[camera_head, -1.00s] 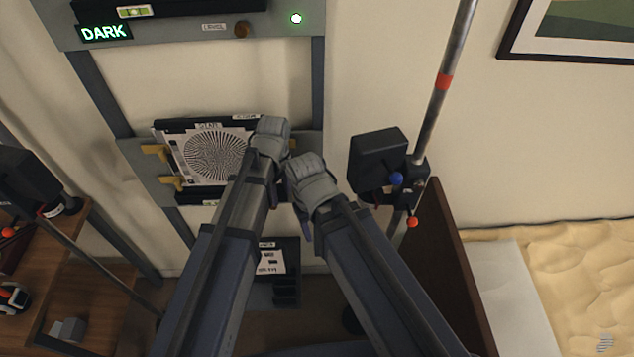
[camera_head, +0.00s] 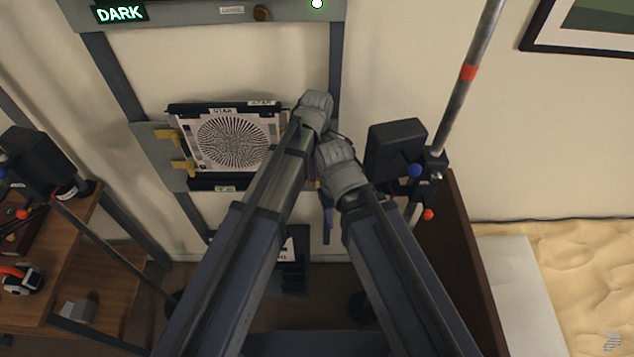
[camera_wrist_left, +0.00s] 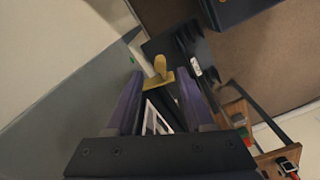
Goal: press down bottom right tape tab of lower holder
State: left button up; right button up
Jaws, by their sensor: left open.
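The star chart (camera_head: 233,140) sits on a grey wall board, with a dark bar along its top and another below. Two yellow tabs show at its left side, an upper tab (camera_head: 172,136) and a lower tab (camera_head: 183,168). My arms hide the right side. In the left wrist view a yellow tab (camera_wrist_left: 160,68) stands just beyond and between the fingertips of my left gripper (camera_wrist_left: 157,84). That gripper is open, and a chart edge (camera_wrist_left: 154,120) shows between its fingers. I cannot tell whether it touches the tab. My right gripper's fingertips are not clear.
A black box on a pole (camera_head: 395,147) stands close right of my wrists. A lower dark holder (camera_head: 292,275) is partly hidden behind my arms. A wooden shelf (camera_head: 100,275) is at the left and a bed (camera_head: 560,285) at the right.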

pick_arm(q)
notch_tip(320, 180, down, 6)
jog(key=b, duration=0.4)
jog(key=shift+r+b, duration=0.25)
jog(key=shift+b, duration=0.05)
grip_shut()
dwell(1.0)
